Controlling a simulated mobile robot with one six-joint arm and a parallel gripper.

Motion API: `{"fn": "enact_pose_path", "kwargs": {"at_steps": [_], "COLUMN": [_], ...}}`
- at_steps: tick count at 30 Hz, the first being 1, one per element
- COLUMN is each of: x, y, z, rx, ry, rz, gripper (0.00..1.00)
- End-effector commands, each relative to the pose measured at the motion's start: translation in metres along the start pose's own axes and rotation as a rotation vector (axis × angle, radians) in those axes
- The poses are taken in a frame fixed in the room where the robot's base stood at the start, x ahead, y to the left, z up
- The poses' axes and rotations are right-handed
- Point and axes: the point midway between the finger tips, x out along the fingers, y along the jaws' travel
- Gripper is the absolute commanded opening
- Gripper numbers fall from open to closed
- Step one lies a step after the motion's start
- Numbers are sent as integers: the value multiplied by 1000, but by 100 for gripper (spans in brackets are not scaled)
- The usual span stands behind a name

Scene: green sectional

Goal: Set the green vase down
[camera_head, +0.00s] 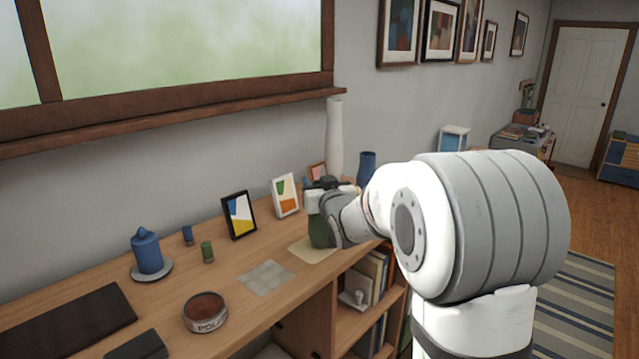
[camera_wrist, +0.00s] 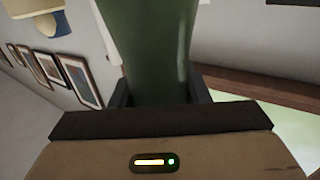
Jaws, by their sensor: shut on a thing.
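The green vase (camera_head: 319,232) is in my gripper (camera_head: 322,192) over the right part of the wooden desk, by a beige mat (camera_head: 309,252). My gripper and wrist hide its upper part in the head view. In the wrist view the green vase (camera_wrist: 155,50) stands between the two dark fingers of my gripper (camera_wrist: 160,88), which are shut on it. I cannot tell whether the base of the vase touches the desk.
On the desk (camera_head: 245,310) stand a blue candle (camera_head: 146,252), a pet bowl (camera_head: 205,313), small cups, picture frames (camera_head: 239,215), a tall white vase (camera_head: 334,140) and a blue vase (camera_head: 367,168). A grey mat (camera_head: 266,278) lies left of the beige one. Bare wood lies between them.

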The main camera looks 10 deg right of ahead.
Motion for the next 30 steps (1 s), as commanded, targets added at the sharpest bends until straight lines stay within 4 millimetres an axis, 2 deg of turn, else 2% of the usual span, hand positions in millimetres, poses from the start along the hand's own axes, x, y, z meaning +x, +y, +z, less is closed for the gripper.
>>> {"fn": "enact_pose_path", "kwargs": {"at_steps": [4, 5, 12, 23, 30], "x": [0, 0, 0, -1, -38], "y": [0, 0, 1, 1, 2], "z": [1, 3, 2, -2, 1], "rx": [0, 0, 0, 0, -2], "ry": [4, 0, 0, 0, 4], "rz": [0, 0, 1, 1, 3], "gripper": [0, 43, 62, 64, 64]}}
